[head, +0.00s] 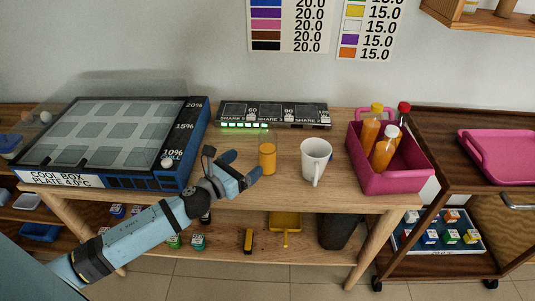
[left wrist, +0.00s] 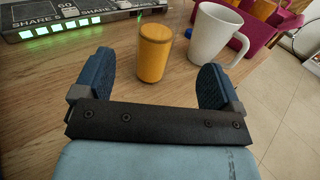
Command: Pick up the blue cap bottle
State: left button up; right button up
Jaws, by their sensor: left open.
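Several orange bottles (head: 386,148) stand in a pink crate (head: 400,182); the caps I see are yellow, white and red. My right gripper is not in view.
A white mug (head: 315,159) stands close to the right of the cylinder. A dark panel with lit green squares (head: 275,114) lies behind. A pink tray (head: 497,157) is far right.

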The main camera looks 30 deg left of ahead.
aim_at(261, 151)
pick_arm(q)
jog(key=x, duration=1)
jog(key=shift+w+a+f, duration=0.1)
jog(key=shift+w+f, duration=0.1)
jog(key=shift+f, duration=0.05)
jog(key=shift+c, duration=0.2)
jog(key=shift+r, duration=0.1)
jog(key=c, duration=1.3)
jog(key=shift+c, duration=0.2)
